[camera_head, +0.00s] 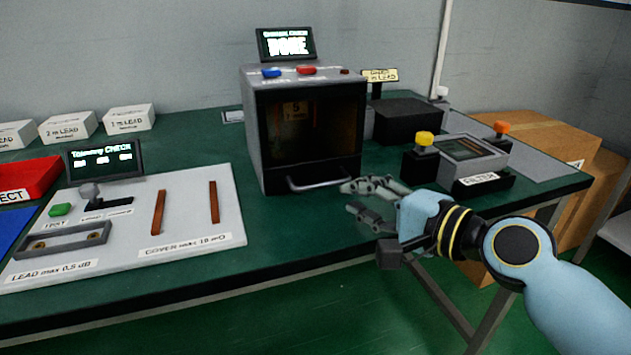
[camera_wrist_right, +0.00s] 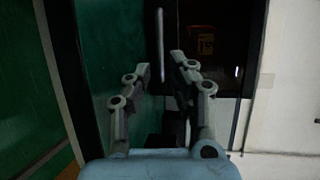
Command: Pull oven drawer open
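The oven (camera_head: 305,130) is a grey box with a dark window, standing on the green table. Its drawer front shows as shut, with a light metal bar handle (camera_head: 315,184) low on the front. My right gripper (camera_head: 350,197) is open in front of the oven, just right of the handle and apart from it in the head view. In the right wrist view the handle (camera_wrist_right: 160,45) stands upright ahead of the fingers (camera_wrist_right: 157,70), in line with the gap between them. Nothing is between the fingertips. My left gripper is not in view.
A white test panel (camera_head: 190,220) with a small display lies left of the oven on the green table (camera_head: 290,235). A filter unit (camera_head: 465,155) with a yellow knob stands to the right. Cardboard boxes (camera_head: 560,150) stand beyond the table's right end.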

